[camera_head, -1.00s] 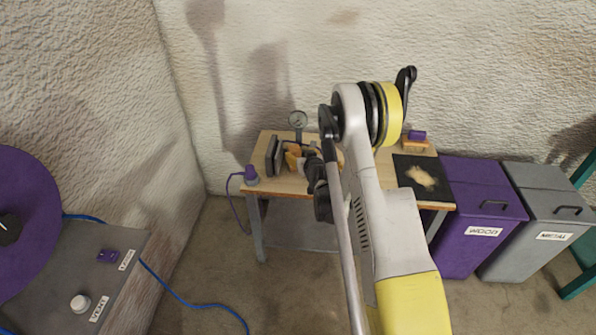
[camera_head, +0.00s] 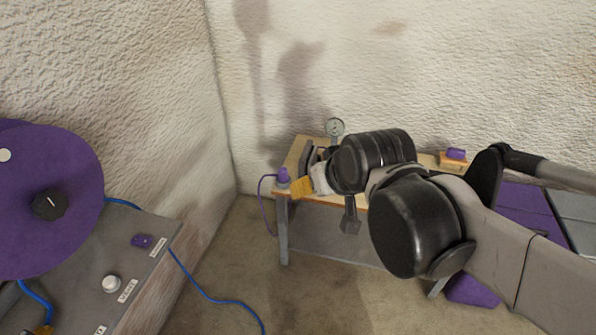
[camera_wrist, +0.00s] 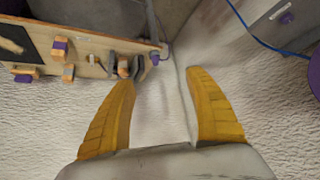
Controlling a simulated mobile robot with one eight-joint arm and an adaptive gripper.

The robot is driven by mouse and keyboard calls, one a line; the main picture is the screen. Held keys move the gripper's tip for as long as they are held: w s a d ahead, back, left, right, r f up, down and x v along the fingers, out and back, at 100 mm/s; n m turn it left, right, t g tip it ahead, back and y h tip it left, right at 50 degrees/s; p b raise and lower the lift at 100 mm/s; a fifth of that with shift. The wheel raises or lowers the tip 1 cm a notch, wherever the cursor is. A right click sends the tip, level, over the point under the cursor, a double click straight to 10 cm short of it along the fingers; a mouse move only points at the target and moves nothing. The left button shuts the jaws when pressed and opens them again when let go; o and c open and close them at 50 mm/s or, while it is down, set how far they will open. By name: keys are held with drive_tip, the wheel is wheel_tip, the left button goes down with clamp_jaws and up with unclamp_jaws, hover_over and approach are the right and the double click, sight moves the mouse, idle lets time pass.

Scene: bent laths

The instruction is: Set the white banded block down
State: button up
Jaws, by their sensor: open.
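My gripper (camera_wrist: 160,78) has its two yellow fingers spread, with nothing between them in the wrist view. In the head view my gripper (camera_head: 301,187) is at the bench's left front edge, partly hidden by my own wrist. The wooden bench (camera_wrist: 105,68) lies beyond the fingers, to the upper left in the wrist view. A small whitish piece (camera_wrist: 92,58) is on it, but I cannot tell whether it is the white banded block. A brownish piece (camera_wrist: 123,66) sits beside dark upright plates (camera_wrist: 136,72). My arm hides much of the bench top in the head view.
A round gauge (camera_head: 335,127) stands at the bench's back. A purple fitting (camera_head: 283,177) with a hose is at its left corner. A purple-topped wooden piece (camera_head: 455,157) is at the right. A control panel (camera_head: 120,270) stands at left.

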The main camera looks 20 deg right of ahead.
drive_tip(key=s+f+g, duration=0.1)
drive_tip(key=s+f, duration=0.1)
drive_tip(key=s, duration=0.5)
drive_tip(key=shift+a, duration=0.45)
idle(0.5)
